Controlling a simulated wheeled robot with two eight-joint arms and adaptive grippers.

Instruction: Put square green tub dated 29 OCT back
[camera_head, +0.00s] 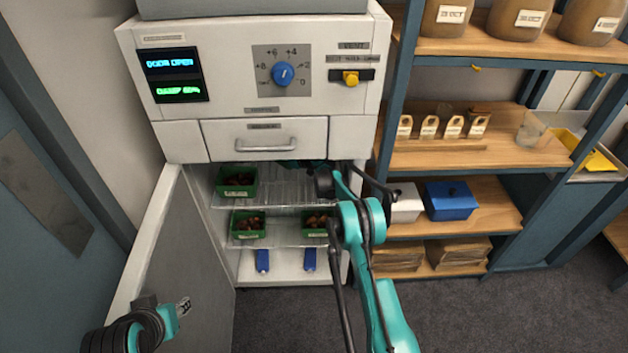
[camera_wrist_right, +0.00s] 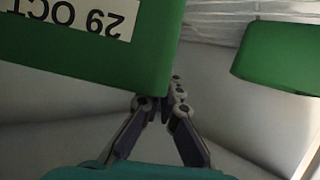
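The green tub dated 29 OCT (camera_wrist_right: 90,50) fills the upper left of the right wrist view, its label upside down there. My right gripper (camera_wrist_right: 164,98) has its fingertips close together at the tub's lower right edge and looks shut on it. In the head view my right arm reaches into the open cabinet just under the drawer, and its fingertips are hidden. A dark green patch (camera_head: 290,163) shows beside it under the drawer; I cannot read a label there. My left gripper (camera_head: 183,307) is near the open door, too small to tell open or shut.
Green tubs of chestnuts stand on the upper wire shelf (camera_head: 237,182) and on the lower shelf at left (camera_head: 248,224) and right (camera_head: 317,222). Another green tub (camera_wrist_right: 280,58) shows close by in the wrist view. The cabinet door (camera_head: 175,260) stands open at left.

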